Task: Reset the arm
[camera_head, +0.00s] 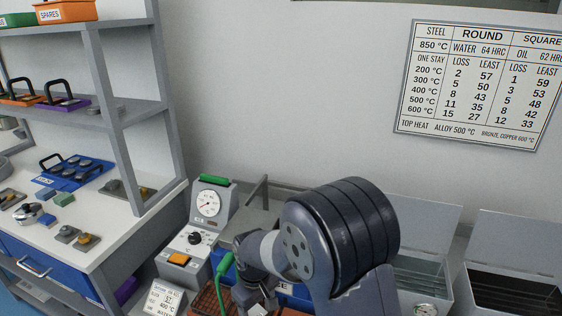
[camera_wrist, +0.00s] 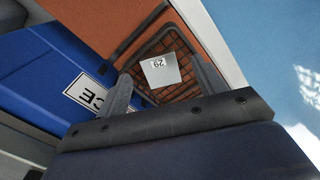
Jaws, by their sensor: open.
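My arm fills the lower middle of the head view, and my gripper (camera_head: 262,290) is low beside it, mostly hidden by the arm links. In the wrist view my gripper (camera_wrist: 163,88) shows two grey fingers spread apart with nothing held between them. Beyond the fingers is an orange-brown tray (camera_wrist: 185,50) with a mesh-like floor. A pale tag marked 29 (camera_wrist: 160,70) shows in line with the gap between the fingers; I cannot tell how far beyond them it lies.
A tester with a dial (camera_head: 208,204) stands left of my arm. A shelf unit (camera_head: 130,115) with a blue tray (camera_head: 75,172) is at the left. Open-lidded tanks (camera_head: 515,245) stand at the right. A chart (camera_head: 480,85) hangs on the wall. A blue labelled box (camera_wrist: 45,75) lies beside the tray.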

